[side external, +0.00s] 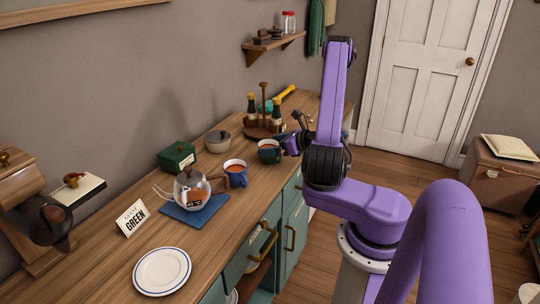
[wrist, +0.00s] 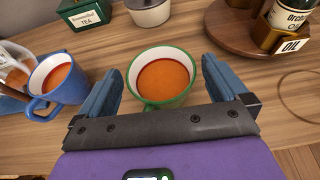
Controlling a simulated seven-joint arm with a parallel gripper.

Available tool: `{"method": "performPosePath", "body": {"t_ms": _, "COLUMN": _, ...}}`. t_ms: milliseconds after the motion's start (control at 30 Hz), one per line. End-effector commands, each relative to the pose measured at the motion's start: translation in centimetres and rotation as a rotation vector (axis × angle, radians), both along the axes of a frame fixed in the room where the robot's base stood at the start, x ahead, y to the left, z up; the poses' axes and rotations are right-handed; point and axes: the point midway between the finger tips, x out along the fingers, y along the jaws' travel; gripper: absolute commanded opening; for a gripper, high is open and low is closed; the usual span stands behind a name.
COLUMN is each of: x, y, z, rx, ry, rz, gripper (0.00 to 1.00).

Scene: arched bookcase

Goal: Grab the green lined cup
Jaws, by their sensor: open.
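The green cup (wrist: 143,101) has a green rim, a pale inside and reddish-brown liquid. In the wrist view it stands upright between the two blue fingers of my gripper (wrist: 162,88), which is open with a gap on the right. Its handle is not clear in that view. In the side external view the dark green cup (side external: 268,150) stands on the counter, with my gripper (side external: 289,144) close at its right. A blue cup (wrist: 58,80) with similar liquid stands to the left, outside the fingers; it also shows in the side external view (side external: 236,172).
A round wooden stand (wrist: 225,32) with bottles is behind right of the green cup. A grey lidded pot (wrist: 150,10) and a green tea box (wrist: 87,13) stand behind. A glass teapot (side external: 191,188) and white plate (side external: 162,271) are nearer on the counter (side external: 105,262).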

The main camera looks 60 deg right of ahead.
Motion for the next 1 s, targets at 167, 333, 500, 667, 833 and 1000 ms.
{"method": "performPosePath", "body": {"t_ms": 167, "x": 1.18, "y": -0.02, "z": -0.51, "rx": 0.000, "ry": 0.000, "rz": 0.000, "gripper": 1.00}}
{"method": "performPosePath", "body": {"t_ms": 333, "x": 1.21, "y": -0.04, "z": -0.52, "rx": 0.000, "ry": 0.000, "rz": -0.001, "gripper": 1.00}}
{"method": "performPosePath", "body": {"t_ms": 500, "x": 1.20, "y": -0.04, "z": -0.50, "rx": 0.000, "ry": 0.000, "rz": -0.001, "gripper": 0.61}}
{"method": "performPosePath", "body": {"t_ms": 667, "x": 1.19, "y": -0.05, "z": -0.46, "rx": 0.000, "ry": -0.001, "rz": -0.001, "gripper": 0.43}}
{"method": "performPosePath", "body": {"t_ms": 833, "x": 1.19, "y": -0.06, "z": -0.44, "rx": 0.000, "ry": -0.001, "rz": -0.001, "gripper": 0.43}}
{"method": "performPosePath", "body": {"t_ms": 1000, "x": 1.21, "y": -0.11, "z": 0.05, "rx": -0.002, "ry": -0.002, "rz": 0.000, "gripper": 0.43}}
